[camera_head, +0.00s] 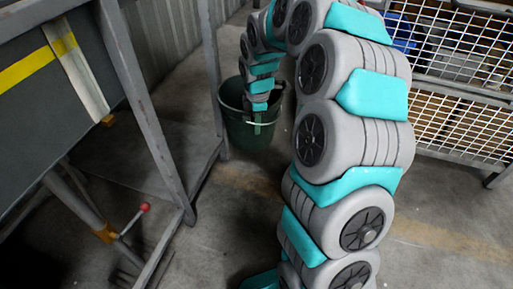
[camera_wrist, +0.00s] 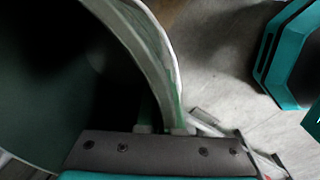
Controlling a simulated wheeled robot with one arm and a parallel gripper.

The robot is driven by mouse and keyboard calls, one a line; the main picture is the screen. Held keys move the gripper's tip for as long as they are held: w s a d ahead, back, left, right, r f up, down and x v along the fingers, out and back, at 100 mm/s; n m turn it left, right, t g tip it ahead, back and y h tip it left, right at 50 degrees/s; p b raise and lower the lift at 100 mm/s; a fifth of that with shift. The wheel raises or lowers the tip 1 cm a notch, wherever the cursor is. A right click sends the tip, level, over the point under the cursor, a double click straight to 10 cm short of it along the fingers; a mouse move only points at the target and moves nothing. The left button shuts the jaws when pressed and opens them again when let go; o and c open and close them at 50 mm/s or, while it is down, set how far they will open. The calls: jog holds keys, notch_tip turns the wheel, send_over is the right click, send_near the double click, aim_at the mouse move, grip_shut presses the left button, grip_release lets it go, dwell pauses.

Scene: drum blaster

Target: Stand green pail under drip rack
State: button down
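The dark green pail (camera_head: 240,136) is in the upper middle of the head view, beside the post of a grey metal frame. It looks upright; I cannot tell whether its bottom touches the floor. My gripper (camera_head: 257,120) reaches down to the pail's near rim. In the wrist view the pail (camera_wrist: 45,75) fills the left side, and its pale rim runs down between the fingers of my gripper (camera_wrist: 165,129), which look closed on it. The fingertips are partly hidden. I cannot tell for sure which structure is the drip rack.
The grey metal frame (camera_head: 149,110) with a dark panel stands at left, with a red-knobbed lever (camera_head: 144,207) below. A white wire-mesh rack (camera_head: 460,125) holding a blue item (camera_head: 401,32) stands at right. Bare concrete floor (camera_head: 235,205) lies between them.

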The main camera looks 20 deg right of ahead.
jog(key=s+a+f+n+b, duration=0.1)
jog(key=s+f+n, duration=0.2)
jog(key=f+n, duration=0.5)
jog(key=w+a+f+n, duration=0.1)
jog(key=w+a, duration=0.8)
jog(key=a, duration=0.3)
jog(key=w+a+f+n+p, duration=0.1)
jog(key=w+a, duration=0.8)
jog(key=a, duration=0.2)
jog(key=shift+w+a+f+y, duration=0.15)
jog(key=shift+w+a+y, duration=0.05)
jog(key=shift+a+y, duration=0.2)
dwell(0.3)
jog(key=c, duration=1)
grip_release()
